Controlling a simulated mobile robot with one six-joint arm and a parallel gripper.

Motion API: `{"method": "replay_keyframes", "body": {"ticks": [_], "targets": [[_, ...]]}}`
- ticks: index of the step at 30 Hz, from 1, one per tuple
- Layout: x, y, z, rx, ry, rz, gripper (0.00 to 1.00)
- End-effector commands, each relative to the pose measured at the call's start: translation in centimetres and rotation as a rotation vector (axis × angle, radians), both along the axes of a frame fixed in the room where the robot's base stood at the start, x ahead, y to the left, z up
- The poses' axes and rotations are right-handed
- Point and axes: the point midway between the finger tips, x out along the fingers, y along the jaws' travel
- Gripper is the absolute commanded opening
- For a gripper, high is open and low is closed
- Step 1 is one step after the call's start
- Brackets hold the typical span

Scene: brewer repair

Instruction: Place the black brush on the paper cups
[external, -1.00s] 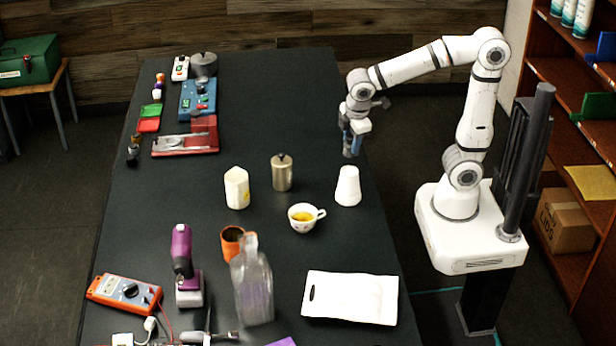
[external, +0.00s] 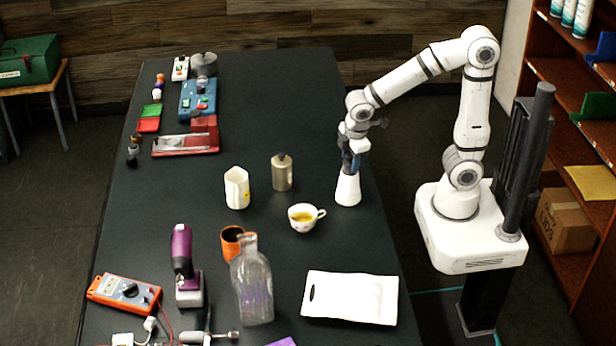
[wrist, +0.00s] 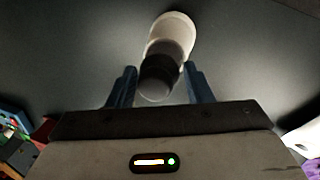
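The white paper cups (external: 348,190) stand as an inverted, tapering stack near the right edge of the dark table. My gripper (external: 352,162) is directly above them, pointing down, its blue fingers close to the stack's top. The brush has a dark band and a paler rounded near end. The paper cups (wrist: 172,32) show just beyond it. The brush's far end meets or overlaps the cups in view; whether it touches them is unclear.
A teacup (external: 302,218) and a metal canister (external: 282,173) stand left of the cups. A white tray (external: 318,314) lies nearer the front, with a clear bottle (external: 252,285) beside it. The table behind the cups is clear.

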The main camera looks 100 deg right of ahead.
Motion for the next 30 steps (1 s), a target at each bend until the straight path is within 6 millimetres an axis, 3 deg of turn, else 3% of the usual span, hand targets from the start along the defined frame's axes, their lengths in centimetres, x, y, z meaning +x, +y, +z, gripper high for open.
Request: {"method": "replay_keyframes", "body": {"ticks": [5, 15, 30], "targets": [[0.0, 0.0, 0.0, 0.0, 0.0, 0.0, 0.6], [0.0, 0.1, 0.8, 0.0, -0.002, 0.0, 0.6], [-0.5, 1.7, 10.2, 0.0, -0.003, 0.001, 0.6]]}}
